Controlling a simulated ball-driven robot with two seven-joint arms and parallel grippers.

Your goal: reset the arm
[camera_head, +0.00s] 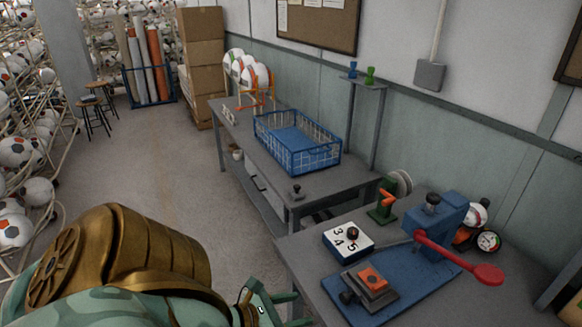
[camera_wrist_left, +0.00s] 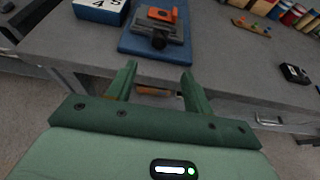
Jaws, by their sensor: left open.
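My left gripper (camera_head: 290,309) is at the bottom of the head view, in front of the near workbench's edge. In the left wrist view my left gripper (camera_wrist_left: 158,75) has its two green fingers apart with nothing between them. The fingers point toward the front edge of the grey workbench (camera_head: 305,255). Past them sit the blue press base (camera_wrist_left: 130,42) and a grey block with an orange piece (camera_wrist_left: 160,14). My right gripper is not in view.
A blue press with a red lever (camera_head: 450,258) stands on the near bench beside a numbered box (camera_head: 348,241) and a gauge (camera_head: 488,240). A blue wire basket (camera_head: 297,145) sits on the far bench. The floor at left centre (camera_head: 165,160) is clear.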

